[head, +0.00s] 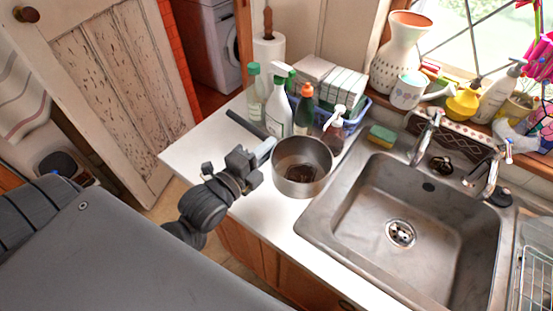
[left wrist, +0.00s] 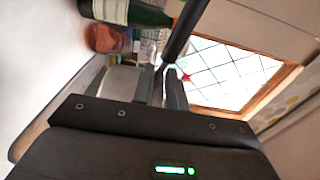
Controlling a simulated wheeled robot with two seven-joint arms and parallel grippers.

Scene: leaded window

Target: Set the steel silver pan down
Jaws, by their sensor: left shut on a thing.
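The steel silver pan (head: 318,178) is at the counter's right part, close to the sink's left edge. It looks level, with its open top up and a dark patch inside. Its dark handle (head: 243,124) points to the upper left. I cannot tell whether its base touches the counter. My left gripper (head: 267,147) is at the pan's left side, shut on the pan near where the handle joins it. In the left wrist view, a dark bar that looks like the handle (left wrist: 188,28) runs up from the fingertips (left wrist: 167,72). My right gripper is not in view.
A spray bottle (head: 279,112), a green-capped bottle (head: 255,92) and a soap pump bottle (head: 334,133) stand close behind the pan. The sink (head: 385,205) lies to the right. A sponge (head: 382,135) sits behind it. The white counter (head: 200,150) is bare at left.

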